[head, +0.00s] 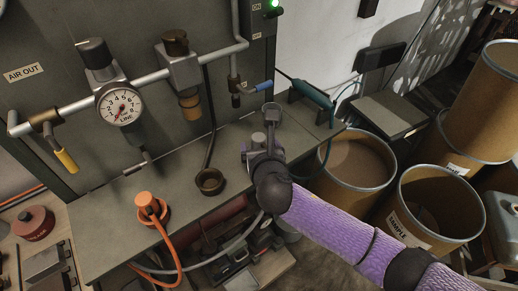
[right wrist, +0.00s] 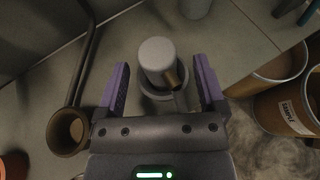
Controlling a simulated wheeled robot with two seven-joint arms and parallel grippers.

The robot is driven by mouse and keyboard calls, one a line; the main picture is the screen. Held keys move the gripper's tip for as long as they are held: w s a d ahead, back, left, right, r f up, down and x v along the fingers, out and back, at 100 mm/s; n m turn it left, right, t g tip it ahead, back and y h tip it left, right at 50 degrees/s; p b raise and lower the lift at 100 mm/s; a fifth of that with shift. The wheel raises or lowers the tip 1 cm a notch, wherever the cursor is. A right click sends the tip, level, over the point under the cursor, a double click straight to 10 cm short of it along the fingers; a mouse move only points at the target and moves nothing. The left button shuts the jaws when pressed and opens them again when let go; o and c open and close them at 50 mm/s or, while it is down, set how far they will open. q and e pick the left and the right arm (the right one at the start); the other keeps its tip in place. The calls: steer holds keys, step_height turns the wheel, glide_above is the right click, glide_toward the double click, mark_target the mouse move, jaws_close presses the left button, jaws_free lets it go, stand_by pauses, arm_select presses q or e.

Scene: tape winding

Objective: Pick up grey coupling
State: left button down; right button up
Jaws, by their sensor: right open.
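The grey coupling (right wrist: 158,60) sits on the bench top between the spread fingers of my right gripper (right wrist: 160,88) in the right wrist view. It has a pale round cap, a brass-coloured piece on its side and a grey ring around its lower part. Clear gaps show between it and both purple finger pads. In the head view the coupling (head: 258,138) is partly hidden by my right gripper (head: 263,150), which reaches in from the lower right. My right gripper is open and holds nothing. My left gripper is not in view.
A brown cup-shaped hose end (head: 209,181) and an orange coupling (head: 150,205) with an orange hose stand to the left on the bench (head: 105,225). Another grey cylinder (head: 272,113) stands behind. The gauge panel (head: 60,100) rises behind; cardboard drums (head: 350,160) stand right of the bench edge.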

steer(key=shift+b+x, duration=0.3)
steer(key=shift+x, duration=0.9)
steer(key=shift+s, duration=0.1)
steer(key=c, duration=1.2)
jaws_close()
steer(key=shift+r, duration=0.1)
